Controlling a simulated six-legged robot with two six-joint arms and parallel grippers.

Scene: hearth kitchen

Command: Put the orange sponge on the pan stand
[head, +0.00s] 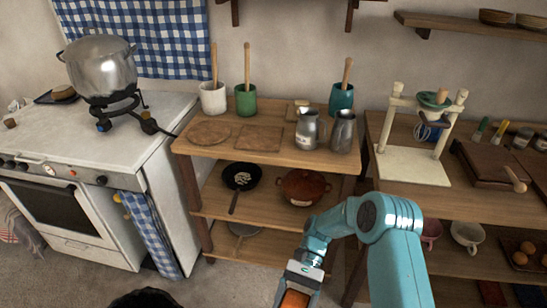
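My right arm comes in from the lower right, and the end of my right gripper (297,297) is at the bottom edge of the head view, in front of the wooden shelf unit. An orange patch shows there, but the fingertips are cut off by the edge. I cannot tell whether this patch is the orange sponge or part of the gripper. My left gripper is not in view. No thing is clearly the pan stand; the wooden shelf unit (276,216) holds a black frying pan (241,176) and a brown lidded pot (303,186) on its middle shelf.
A steel pot (98,66) stands on a black burner on the white stove (105,150) at left. A dark tray (44,98) bears a tan thing. Two metal jugs (307,130) stand on the shelf top. A wooden bench (460,205) stands at right.

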